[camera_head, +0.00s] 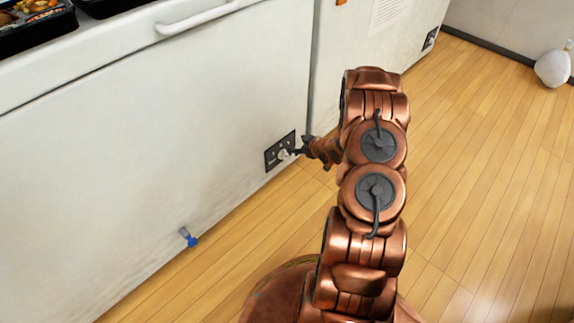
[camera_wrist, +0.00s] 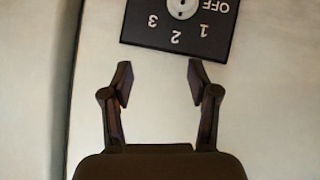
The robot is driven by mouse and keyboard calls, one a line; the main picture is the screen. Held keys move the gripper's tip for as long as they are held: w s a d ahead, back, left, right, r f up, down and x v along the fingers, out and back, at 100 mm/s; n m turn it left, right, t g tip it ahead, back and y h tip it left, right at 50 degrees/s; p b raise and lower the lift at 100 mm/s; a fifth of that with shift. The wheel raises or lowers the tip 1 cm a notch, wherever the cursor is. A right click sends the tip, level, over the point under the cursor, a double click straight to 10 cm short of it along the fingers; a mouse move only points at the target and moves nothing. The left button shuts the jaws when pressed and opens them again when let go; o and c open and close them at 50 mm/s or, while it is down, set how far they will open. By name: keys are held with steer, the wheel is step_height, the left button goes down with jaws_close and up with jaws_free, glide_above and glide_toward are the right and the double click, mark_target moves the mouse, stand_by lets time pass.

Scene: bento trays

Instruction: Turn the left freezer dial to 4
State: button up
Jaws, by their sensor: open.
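The left freezer dial (camera_head: 283,155) sits on a dark panel (camera_head: 270,162) low on the left freezer's white front. In the wrist view the panel (camera_wrist: 160,30) is upside down and cut off by the top edge. It shows OFF, 1, 2 and 3 in white; no 4 is in view. The light round dial (camera_wrist: 183,5) is only partly seen there, and I cannot tell its setting. My gripper (camera_wrist: 160,75) is open with nothing between its fingers. In the head view my gripper (camera_head: 300,147) is close beside the dial; contact cannot be told.
A second freezer (camera_head: 355,60) stands to the right with its own dark dial panel (camera_head: 430,39). A blue-tipped drain tap (camera_head: 189,237) sticks out low on the left freezer (camera_head: 130,160). The wooden floor is otherwise clear.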

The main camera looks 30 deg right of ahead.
mark_target(286, 156)
step_height(286, 156, down, 9)
steer(key=s+a+t+y+b, duration=0.1)
steer(key=t+b, duration=0.1)
steer(key=b, duration=0.2)
steer(key=b+x, duration=0.1)
steer(key=x, duration=0.2)
steer(key=b+x, duration=0.1)
steer(key=x, duration=0.2)
steer(key=shift+w+a+r, duration=0.1)
steer(key=shift+w+a, duration=0.05)
steer(key=shift+a, duration=0.1)
steer(key=shift+w, duration=0.6)
steer(key=shift+c, duration=0.3)
steer(key=c, duration=0.8)
